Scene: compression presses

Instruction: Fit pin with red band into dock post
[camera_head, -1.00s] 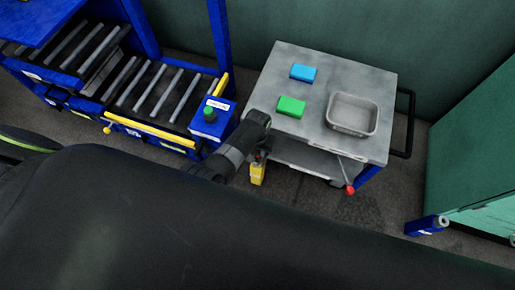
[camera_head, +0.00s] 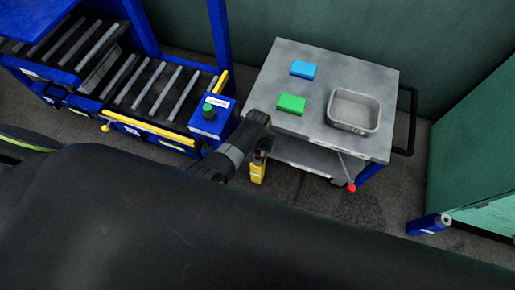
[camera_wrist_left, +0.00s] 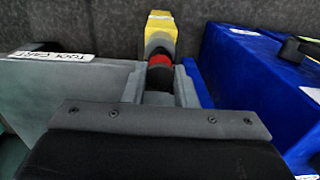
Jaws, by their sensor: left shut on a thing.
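The pin with the red band (camera_wrist_left: 160,61) lies between the fingers of my left gripper (camera_wrist_left: 160,84) in the left wrist view. The gripper is shut on it. Just beyond the pin's dark end stands the yellow dock post (camera_wrist_left: 160,28) with a grey face. The two overlap in this view, and I cannot tell whether the pin is in the post or only in front of it. In the head view my left gripper (camera_head: 262,152) is right above the yellow post (camera_head: 257,173), beside the cart, and the pin is mostly hidden. My right gripper is not in view.
A grey tool cart (camera_head: 310,62) with a blue block (camera_head: 303,69), a green block (camera_head: 291,104) and a grey bin (camera_head: 353,110) stands close to the right. A blue press with rollers and a green button (camera_head: 208,108) is close to the left.

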